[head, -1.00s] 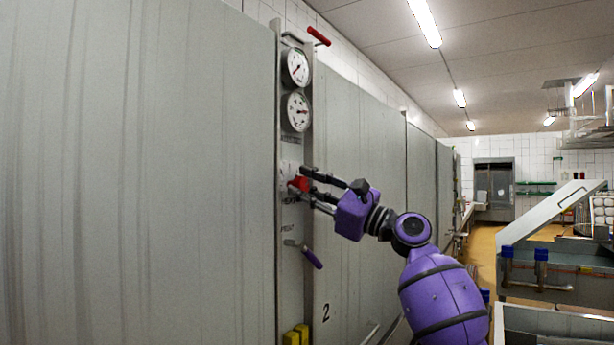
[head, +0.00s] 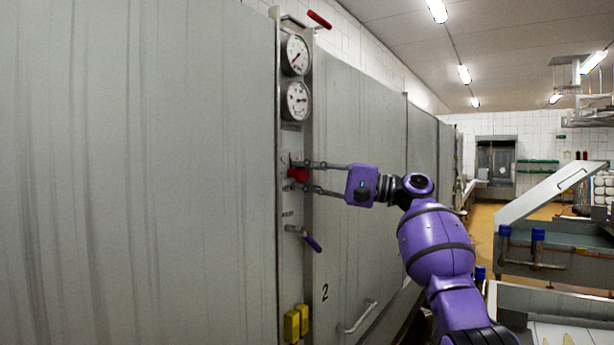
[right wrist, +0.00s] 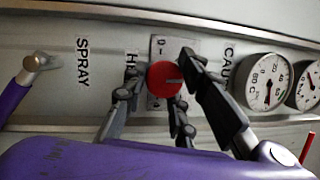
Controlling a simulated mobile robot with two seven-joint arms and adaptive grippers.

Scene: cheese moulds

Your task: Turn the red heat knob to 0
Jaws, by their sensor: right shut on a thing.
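The red heat knob (head: 298,174) sits on the narrow panel (head: 291,210) below two round gauges. Part of the plate is hidden behind a finger. My left gripper is not in view.
A purple-handled lever (head: 312,242) sticks out below the knob. Yellow blocks (head: 297,322) are lower on the panel. The gauges (head: 295,101) and a red-handled lever (head: 319,20) are above.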

